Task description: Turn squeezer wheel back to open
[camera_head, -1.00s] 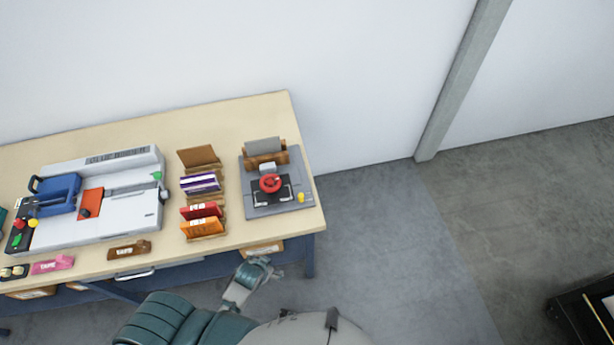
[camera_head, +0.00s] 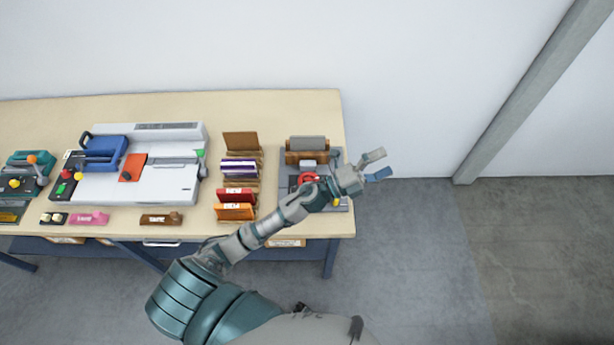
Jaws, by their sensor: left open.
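The squeezer (camera_head: 289,167) is a grey-based device at the right end of the table. Its red wheel (camera_head: 306,178) shows only in part, because my left forearm and wrist cover the right and front of the device. My left gripper (camera_head: 380,165) is open and empty. It points right, past the table's right edge, with its fingers spread beyond the squeezer. I cannot tell how high it is above the table. My right gripper is not in view.
The wooden table (camera_head: 300,102) stands against a white wall. Left of the squeezer is a rack with brown, purple, red and orange packets (camera_head: 235,213). Floor right of the table is clear.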

